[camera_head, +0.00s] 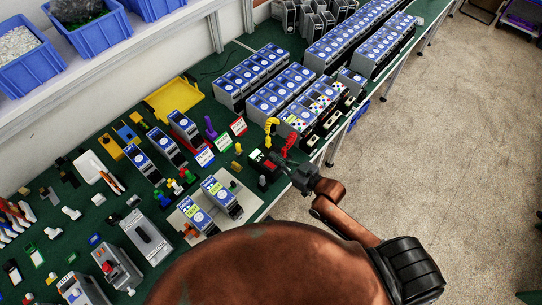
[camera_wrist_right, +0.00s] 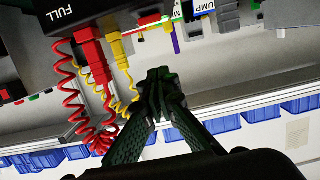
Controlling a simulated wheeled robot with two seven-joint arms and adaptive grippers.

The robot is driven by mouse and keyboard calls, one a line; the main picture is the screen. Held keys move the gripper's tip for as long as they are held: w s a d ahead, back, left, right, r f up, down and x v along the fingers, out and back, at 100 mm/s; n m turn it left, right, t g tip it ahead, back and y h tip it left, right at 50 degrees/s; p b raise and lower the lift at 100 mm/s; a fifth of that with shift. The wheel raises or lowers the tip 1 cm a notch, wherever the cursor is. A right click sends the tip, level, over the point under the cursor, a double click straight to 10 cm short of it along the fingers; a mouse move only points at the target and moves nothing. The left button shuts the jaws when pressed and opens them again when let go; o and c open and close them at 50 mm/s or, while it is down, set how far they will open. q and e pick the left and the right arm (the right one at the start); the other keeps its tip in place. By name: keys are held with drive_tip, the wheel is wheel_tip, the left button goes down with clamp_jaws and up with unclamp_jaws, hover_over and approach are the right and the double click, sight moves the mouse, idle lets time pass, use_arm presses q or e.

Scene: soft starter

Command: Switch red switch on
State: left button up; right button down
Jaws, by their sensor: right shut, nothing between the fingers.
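A small black box with a red part on top, which looks like the red switch (camera_head: 257,155), sits near the front edge of the green table in the head view. My right gripper (camera_head: 275,158) is shut and empty, its tips just right of and very close to the box; I cannot tell whether they touch. In the right wrist view the shut fingertips (camera_wrist_right: 160,76) are below and right of a black box marked FULL (camera_wrist_right: 75,14), which has red and yellow plugs. The red switch's position cannot be made out. My left gripper is not in view.
Red (camera_head: 290,143) and yellow (camera_head: 270,126) coiled cables stand just behind the gripper. Rows of blue-faced soft starters (camera_head: 285,88) fill the back of the table. Two units on a pale board (camera_head: 240,207) stand in front.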

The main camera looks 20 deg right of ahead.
drive_tip(key=r+v, duration=0.1)
drive_tip(key=v, duration=0.6)
drive_tip(key=shift+r+b, duration=0.3)
drive_tip(key=shift+w+a, duration=0.2)
